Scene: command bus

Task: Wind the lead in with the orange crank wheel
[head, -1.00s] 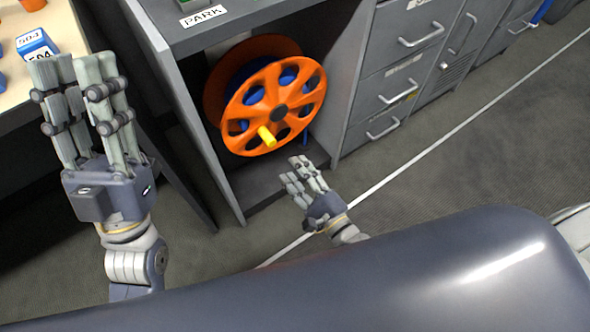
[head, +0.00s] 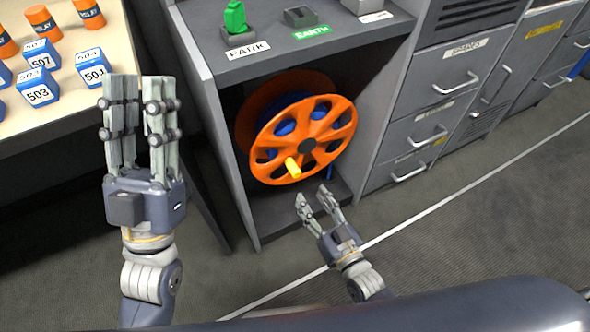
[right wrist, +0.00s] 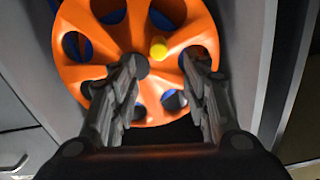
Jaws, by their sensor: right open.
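The orange crank wheel (head: 340,128) stands upright in the open bay of a grey cabinet, with the blue lead (head: 287,127) partly seen behind it. Its yellow handle (head: 292,168) sticks out at the lower left of the wheel in the head view. In the right wrist view the wheel (right wrist: 188,40) fills the upper middle and the yellow handle (right wrist: 158,48) lies beyond the gap between the fingers. My right gripper (head: 314,196) is open and empty, just below and in front of the wheel, apart from the handle. My left gripper (head: 138,90) is raised at the left; its fingers stand apart, holding nothing.
Above the bay, the cabinet top holds a green piece (head: 235,20) by the PARK label (head: 248,50) and a grey block at EARTH (head: 300,17). A table (head: 60,112) with blue blocks (head: 38,88) and orange cylinders is at left. Drawers (head: 425,135) stand right of the bay.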

